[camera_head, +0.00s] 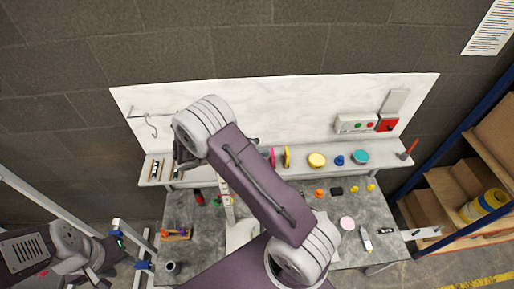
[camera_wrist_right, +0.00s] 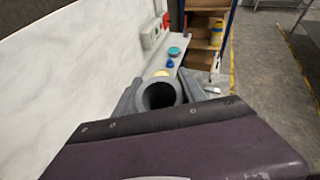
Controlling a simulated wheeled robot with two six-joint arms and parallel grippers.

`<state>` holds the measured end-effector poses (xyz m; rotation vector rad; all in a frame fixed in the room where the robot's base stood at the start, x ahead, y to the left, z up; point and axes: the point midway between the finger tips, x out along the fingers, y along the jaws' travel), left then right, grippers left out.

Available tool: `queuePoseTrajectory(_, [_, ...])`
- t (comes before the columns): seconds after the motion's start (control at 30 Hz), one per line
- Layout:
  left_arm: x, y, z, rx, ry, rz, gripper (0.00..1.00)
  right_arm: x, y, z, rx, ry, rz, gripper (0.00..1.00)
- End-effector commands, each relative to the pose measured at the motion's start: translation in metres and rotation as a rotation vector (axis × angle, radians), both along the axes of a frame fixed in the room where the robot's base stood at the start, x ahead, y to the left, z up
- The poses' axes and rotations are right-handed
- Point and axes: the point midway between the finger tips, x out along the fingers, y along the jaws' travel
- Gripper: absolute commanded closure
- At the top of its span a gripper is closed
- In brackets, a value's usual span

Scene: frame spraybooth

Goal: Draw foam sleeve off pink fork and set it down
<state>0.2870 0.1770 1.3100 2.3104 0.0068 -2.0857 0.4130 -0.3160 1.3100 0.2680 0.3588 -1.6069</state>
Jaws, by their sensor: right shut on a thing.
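A dark grey hollow tube, which looks like the foam sleeve (camera_wrist_right: 146,96), sits between the fingers of my right gripper (camera_wrist_right: 160,100) in the right wrist view. The gripper is shut on it, and its round open end shows. No fork shows inside the opening. In the head view my right arm hides its own gripper and the sleeve. I cannot make out the pink fork for certain; a thin upright pink piece (camera_head: 272,157) shows beside my arm at the shelf. My left gripper (camera_head: 112,250) is at the lower left, away from the bench items; its jaws are unclear.
The shelf behind carries a yellow pot (camera_head: 317,160), a blue one (camera_head: 339,160) and a teal one (camera_head: 361,157). A white backboard (camera_head: 290,100) rises behind. A rack (camera_head: 455,185) stands right.

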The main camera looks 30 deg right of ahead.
Motion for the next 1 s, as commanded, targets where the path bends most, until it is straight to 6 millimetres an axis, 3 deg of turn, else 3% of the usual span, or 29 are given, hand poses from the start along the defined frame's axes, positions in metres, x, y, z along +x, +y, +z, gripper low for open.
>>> queuePoseTrajectory(0.6, [0.000, 0.000, 0.001, 0.000, 0.000, 0.000, 0.64, 0.002, 0.003, 0.033, -0.006, -0.002, 0.000, 0.97])
queuePoseTrajectory(1.0, [0.000, 0.000, 0.000, 0.000, 0.000, 0.000, 0.64, 0.002, 0.003, 0.036, -0.003, 0.001, -0.001, 0.97])
